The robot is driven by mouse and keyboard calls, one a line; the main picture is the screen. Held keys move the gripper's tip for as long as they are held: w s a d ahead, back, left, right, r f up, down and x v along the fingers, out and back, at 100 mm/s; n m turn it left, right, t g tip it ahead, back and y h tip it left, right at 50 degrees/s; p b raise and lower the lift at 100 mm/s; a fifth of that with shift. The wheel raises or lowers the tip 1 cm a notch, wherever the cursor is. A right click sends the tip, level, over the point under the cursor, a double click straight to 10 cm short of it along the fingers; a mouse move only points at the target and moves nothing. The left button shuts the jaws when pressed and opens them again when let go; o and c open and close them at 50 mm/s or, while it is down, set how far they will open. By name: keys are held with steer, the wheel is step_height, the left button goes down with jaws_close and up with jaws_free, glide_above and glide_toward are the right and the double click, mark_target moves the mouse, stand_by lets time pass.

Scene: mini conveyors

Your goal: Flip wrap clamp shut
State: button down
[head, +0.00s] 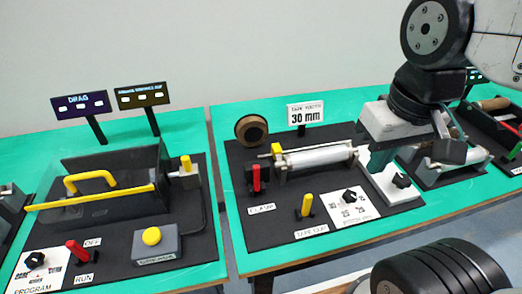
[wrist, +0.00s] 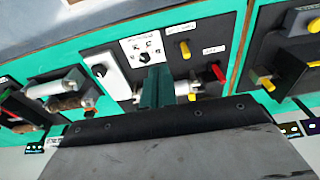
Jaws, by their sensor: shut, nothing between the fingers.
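The clamp lever is a red handle (head: 257,178) on a dark block, standing about upright behind the CLAMP label (head: 261,208) in the head view. The red handle also shows in the wrist view (wrist: 217,72), to the right of my gripper's fingers. The white roller (head: 315,157), with a yellow end piece (head: 277,149), lies to the right of the lever. My gripper (head: 376,164) is shut and empty near the roller's right end, apart from the red handle. In the wrist view its teal fingers (wrist: 156,86) partly cover the roller.
A yellow TAPE CUT lever (head: 306,206) and a white dial panel (head: 350,205) sit in front of the roller. A brown tape roll (head: 251,129) and a 30 mm sign (head: 306,113) stand behind. A DRAG station (head: 120,190) is on the left table, across a gap.

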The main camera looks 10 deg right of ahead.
steer(key=w+a+r+g, duration=0.1)
steer(key=w+a+r, duration=0.15)
steer(key=w, duration=0.65)
steer(key=w+a+f+g, duration=0.1)
steer(key=w+a+f, duration=0.3)
steer(key=w, duration=0.5)
steer(key=w+a+f+g, duration=0.2)
steer(key=w+a+f, duration=0.2)
steer(key=w+a, duration=0.5)
steer(key=shift+w+a+f, duration=0.2)
steer(key=shift+w+a, duration=0.1)
steer(key=shift+w, duration=0.2)
steer(key=shift+f, duration=0.1)
